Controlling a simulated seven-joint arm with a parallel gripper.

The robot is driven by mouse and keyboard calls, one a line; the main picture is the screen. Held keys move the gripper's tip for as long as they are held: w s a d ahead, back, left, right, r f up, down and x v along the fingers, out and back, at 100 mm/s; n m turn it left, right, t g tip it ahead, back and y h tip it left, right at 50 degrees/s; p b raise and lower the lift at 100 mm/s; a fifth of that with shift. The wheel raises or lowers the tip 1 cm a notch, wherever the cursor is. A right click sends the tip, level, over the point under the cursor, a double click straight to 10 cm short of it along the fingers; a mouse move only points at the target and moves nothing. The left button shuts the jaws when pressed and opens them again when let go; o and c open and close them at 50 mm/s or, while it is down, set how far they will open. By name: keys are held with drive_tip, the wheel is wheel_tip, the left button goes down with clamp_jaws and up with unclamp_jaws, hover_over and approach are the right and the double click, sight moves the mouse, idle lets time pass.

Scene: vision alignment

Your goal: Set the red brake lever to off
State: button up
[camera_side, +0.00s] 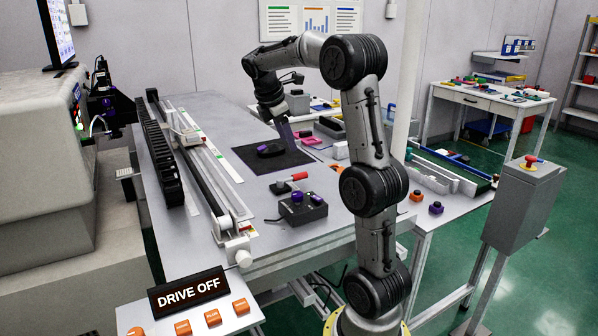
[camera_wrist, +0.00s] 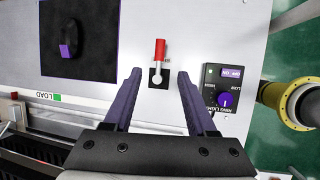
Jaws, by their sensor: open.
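The red brake lever (camera_side: 299,176) stands on a small black base on the table; its red handle points to the right in the side view. In the wrist view the red handle (camera_wrist: 160,49) points up the picture from a silver pivot on the black base. My gripper (camera_wrist: 160,75) is open and empty, its two purple fingers framing the lever base from left and right in that view. In the side view my gripper (camera_side: 285,135) hangs above the table, behind and apart from the lever. I see no on or off mark beside the lever.
A ring light box (camera_wrist: 224,87) with a purple knob stands close right of the lever in the wrist view. A black mat (camera_wrist: 80,66) holding a dark mouse-like object lies left. A long rail (camera_side: 195,150) runs along the table. A sign (camera_side: 188,291) reads DRIVE OFF.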

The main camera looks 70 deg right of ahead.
sight(300, 174)
drive_tip(key=x, duration=1.3)
drive_tip(key=shift+d+f, duration=0.1)
drive_tip(key=shift+f, duration=0.15)
drive_tip(key=shift+c, duration=0.2)
clamp_jaws()
drive_tip(key=shift+r, duration=0.1)
idle(0.7)
